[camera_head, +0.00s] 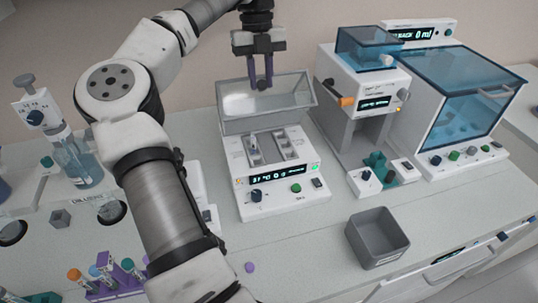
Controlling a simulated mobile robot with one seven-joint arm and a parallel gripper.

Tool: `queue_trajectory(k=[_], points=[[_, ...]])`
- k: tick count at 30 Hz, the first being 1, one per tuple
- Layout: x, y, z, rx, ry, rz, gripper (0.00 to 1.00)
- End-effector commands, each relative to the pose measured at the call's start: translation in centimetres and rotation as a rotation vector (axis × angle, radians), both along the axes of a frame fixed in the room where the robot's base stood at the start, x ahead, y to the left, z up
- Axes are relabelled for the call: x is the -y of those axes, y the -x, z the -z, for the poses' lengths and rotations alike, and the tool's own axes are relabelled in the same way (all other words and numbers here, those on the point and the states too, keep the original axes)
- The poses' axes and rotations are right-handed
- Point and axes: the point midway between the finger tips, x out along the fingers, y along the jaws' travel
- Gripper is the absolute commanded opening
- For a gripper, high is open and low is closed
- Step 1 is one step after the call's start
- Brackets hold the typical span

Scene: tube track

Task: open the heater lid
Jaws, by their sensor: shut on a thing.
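The heater (282,196) is a white box in the middle of the bench with a lit display, a dark knob and a green button. Its clear grey lid (238,106) is raised and tilted back, so the slotted block (282,148) below is uncovered. A blue-topped tube seems to stand at the block's left side. My gripper (262,84) points down at the lid's upper edge, its fingers shut on the dark round lid knob (263,86).
To the right stand a white machine with a blue clear cover (368,45) and a blue-windowed cabinet (470,95). A grey open bin (376,238) sits at front right. A purple tube rack (112,282) is at front left, and a bottle (80,165) stands at left.

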Motion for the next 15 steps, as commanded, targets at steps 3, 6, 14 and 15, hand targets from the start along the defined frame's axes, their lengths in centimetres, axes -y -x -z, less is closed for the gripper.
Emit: queue_trajectory(k=[3,6,14,15], points=[[-0.1,-0.37,-0.18,0.001,0.0,-0.001,0.11],[-0.13,-0.38,-0.18,0.001,0.0,0.0,0.11],[-0.21,-0.75,-0.27,0.001,0.0,-0.001,0.11],[-0.28,-1.05,-0.34,0.001,0.0,-0.001,0.11]])
